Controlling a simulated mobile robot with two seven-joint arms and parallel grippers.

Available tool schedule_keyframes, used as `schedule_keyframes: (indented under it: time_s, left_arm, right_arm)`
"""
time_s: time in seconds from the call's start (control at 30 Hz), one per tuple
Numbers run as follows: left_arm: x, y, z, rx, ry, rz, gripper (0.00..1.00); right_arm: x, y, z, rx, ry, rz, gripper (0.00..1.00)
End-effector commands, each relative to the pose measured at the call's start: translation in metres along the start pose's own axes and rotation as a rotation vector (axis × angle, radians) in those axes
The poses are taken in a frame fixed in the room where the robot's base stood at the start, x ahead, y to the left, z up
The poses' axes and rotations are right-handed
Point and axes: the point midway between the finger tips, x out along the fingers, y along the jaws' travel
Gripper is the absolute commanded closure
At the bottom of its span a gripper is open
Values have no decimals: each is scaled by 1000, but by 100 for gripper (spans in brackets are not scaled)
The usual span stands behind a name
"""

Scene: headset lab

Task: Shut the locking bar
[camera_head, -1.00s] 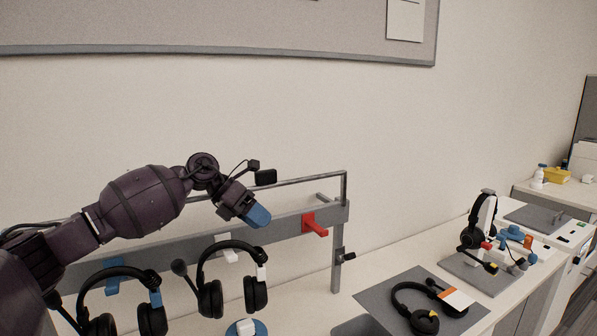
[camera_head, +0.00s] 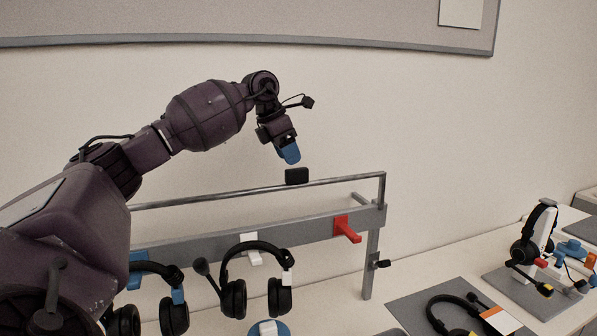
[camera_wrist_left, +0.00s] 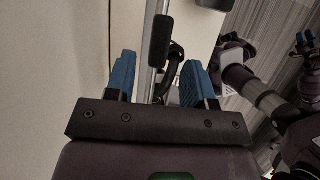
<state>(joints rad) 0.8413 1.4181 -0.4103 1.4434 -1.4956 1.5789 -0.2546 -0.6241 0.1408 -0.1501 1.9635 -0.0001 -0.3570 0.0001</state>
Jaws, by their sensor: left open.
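The locking bar (camera_head: 235,194) is a thin metal bar running along the rack, above its grey rail. It carries a black grip pad (camera_head: 297,176). My left gripper (camera_head: 290,153), with blue fingertips, is just above the pad in the head view. In the left wrist view the fingers (camera_wrist_left: 160,80) are apart and empty, with the bar (camera_wrist_left: 150,40) and pad (camera_wrist_left: 161,42) showing beyond the gap between them. I cannot tell whether they touch. In that view, blue tips of my right gripper (camera_wrist_left: 304,38) show at the far right.
The rack's grey rail (camera_head: 205,245) has a blue, a white and a red peg (camera_head: 347,229). Black headsets (camera_head: 255,275) hang below the rail. A black knob (camera_head: 382,264) sits on the right post. On the right, a grey mat (camera_head: 405,310) holds another headset. The wall is close behind.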

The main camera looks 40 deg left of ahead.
Motion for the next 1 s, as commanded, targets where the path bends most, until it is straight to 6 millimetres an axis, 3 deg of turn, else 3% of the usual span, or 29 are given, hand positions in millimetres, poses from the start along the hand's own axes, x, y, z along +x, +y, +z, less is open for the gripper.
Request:
schedule_keyframes:
  time_s: [0.33, 0.77, 0.87, 1.0]
  left_arm:
    - [49, 0, 0, -1, 0, -1, 51]
    - [59, 0, 0, -1, -1, 0, 51]
    - [58, 0, 0, -1, -1, 0, 62]
    - [58, 0, 0, -1, -1, 0, 83]
  right_arm:
    - [-2, 0, -4, -1, -5, -1, 57]
    - [-2, 0, -5, -1, -2, -2, 57]
    - [-2, 0, -5, -1, -2, -2, 57]
    - [-2, 0, -6, -1, -2, -1, 57]
